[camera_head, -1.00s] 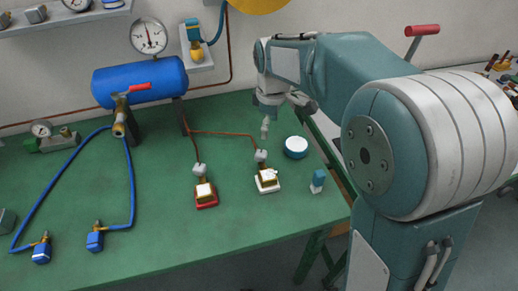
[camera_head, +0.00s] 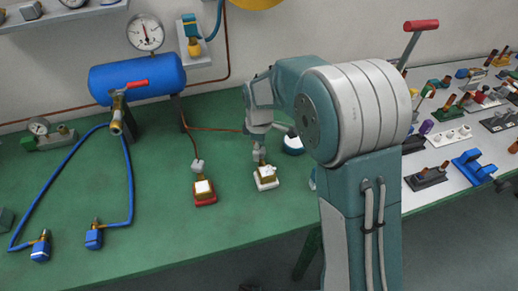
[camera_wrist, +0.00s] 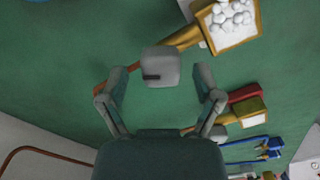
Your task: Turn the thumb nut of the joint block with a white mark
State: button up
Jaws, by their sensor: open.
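The joint block with the white base (camera_head: 267,184) stands on the green table, with white lumps on its top face. In the wrist view its top (camera_wrist: 230,24) is at the upper right, and a brass stem runs from it to a grey thumb nut (camera_wrist: 160,66). My gripper (camera_wrist: 162,84) is open, one finger on each side of that nut, with visible gaps in this view. In the head view my gripper (camera_head: 259,152) is just behind this block and largely hides the nut. A second joint block with a red base (camera_head: 205,199) and its own grey nut (camera_head: 197,165) stands left.
A blue tank (camera_head: 138,79) with a gauge stands at the back left, with blue hoses to two blue fittings at the front left. A blue-and-white round thing (camera_head: 294,144) is close to my gripper's right. Copper tubes run behind the blocks. The front middle table is clear.

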jog(key=shift+f, duration=0.35)
jog(key=c, duration=1.1)
jog(key=shift+c, duration=0.2)
jog(key=shift+m, duration=0.3)
jog(key=m, duration=0.5)
jog(key=shift+m, duration=0.3)
jog(key=m, duration=0.5)
jog(key=shift+m, duration=0.3)
jog(key=shift+s, duration=0.1)
